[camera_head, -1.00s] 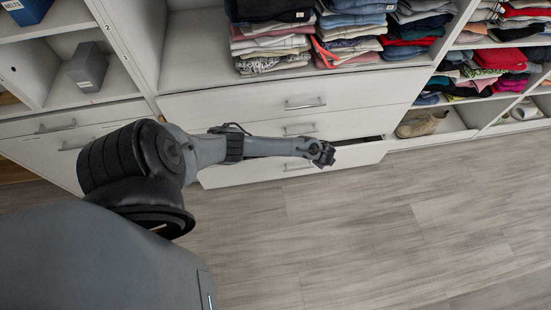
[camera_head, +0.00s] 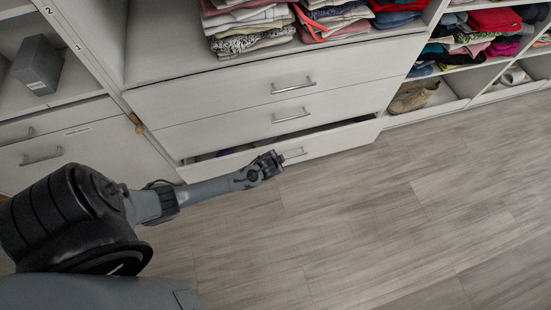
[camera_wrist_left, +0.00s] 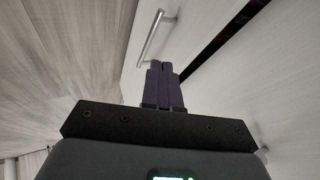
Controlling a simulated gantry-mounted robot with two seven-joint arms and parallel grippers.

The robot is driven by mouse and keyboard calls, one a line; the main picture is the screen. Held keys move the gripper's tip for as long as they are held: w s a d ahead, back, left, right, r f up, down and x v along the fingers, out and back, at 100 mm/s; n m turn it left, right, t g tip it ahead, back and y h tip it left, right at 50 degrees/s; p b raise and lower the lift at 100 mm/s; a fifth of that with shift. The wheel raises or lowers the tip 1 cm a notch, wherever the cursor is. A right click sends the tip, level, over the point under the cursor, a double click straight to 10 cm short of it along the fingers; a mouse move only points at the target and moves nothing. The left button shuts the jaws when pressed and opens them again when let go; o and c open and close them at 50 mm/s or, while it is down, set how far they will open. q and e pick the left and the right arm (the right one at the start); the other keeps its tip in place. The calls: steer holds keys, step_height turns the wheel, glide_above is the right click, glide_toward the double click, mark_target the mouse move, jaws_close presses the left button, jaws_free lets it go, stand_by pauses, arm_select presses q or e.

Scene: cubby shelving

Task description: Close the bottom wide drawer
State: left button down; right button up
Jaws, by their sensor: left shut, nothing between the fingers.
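The bottom wide drawer (camera_head: 335,142) is pulled out a little, with a dark gap along its top edge. Its bar handle (camera_head: 294,153) is on the front, and the handle also shows in the left wrist view (camera_wrist_left: 150,38). My left gripper (camera_head: 275,160) is in front of the drawer, just left of the handle. In the left wrist view its dark fingers (camera_wrist_left: 162,72) are together and empty, close to the drawer front beside the handle. Whether they touch the front cannot be told. My right gripper is not in view.
Two shut wide drawers with handles (camera_head: 293,86) (camera_head: 291,115) are above. Folded clothes (camera_head: 250,40) lie on the shelf over them. A shoe (camera_head: 412,97) sits in a cubby to the right. The wooden floor (camera_head: 370,220) in front is clear.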

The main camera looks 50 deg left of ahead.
mark_target(280, 149)
arm_select(q)
steer(key=w+a+f+b, duration=0.2)
steer(key=b, duration=0.1)
steer(key=w+a+f+b, duration=0.2)
steer(key=f, duration=0.1)
steer(key=shift+w+a+b, duration=0.15)
steer(key=shift+a+b, duration=0.1)
steer(key=shift+b, duration=0.15)
steer(key=shift+w+a+r, duration=0.15)
steer(key=shift+a, duration=0.3)
steer(key=shift+d, duration=0.1)
